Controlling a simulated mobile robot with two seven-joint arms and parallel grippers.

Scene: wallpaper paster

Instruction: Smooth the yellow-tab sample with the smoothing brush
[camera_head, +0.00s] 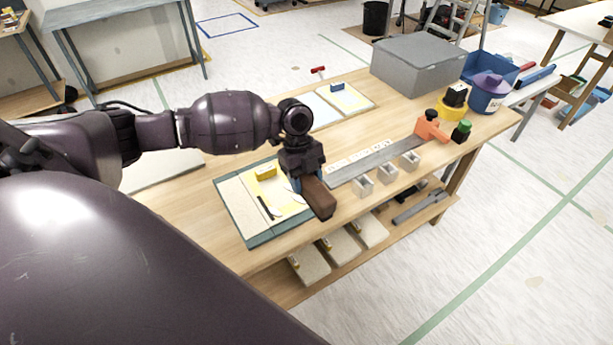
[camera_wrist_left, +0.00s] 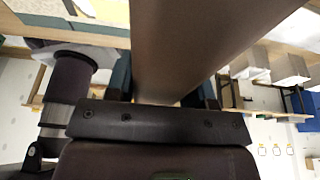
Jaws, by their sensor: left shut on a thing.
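My left gripper (camera_head: 304,180) is shut on the smoothing brush (camera_head: 319,199), a brown block-shaped body, over the front right of the green-edged board. The brush fills the top middle of the left wrist view (camera_wrist_left: 195,45) between the fingers; its bristles cannot be made out. The yellow-tab sample (camera_head: 283,205) is a pale yellow sheet on the board (camera_head: 262,238), with a yellow block-like tab (camera_head: 265,171) near its back edge. The gripper and brush hide its right part. I cannot tell whether the brush touches it. My right gripper is not in view.

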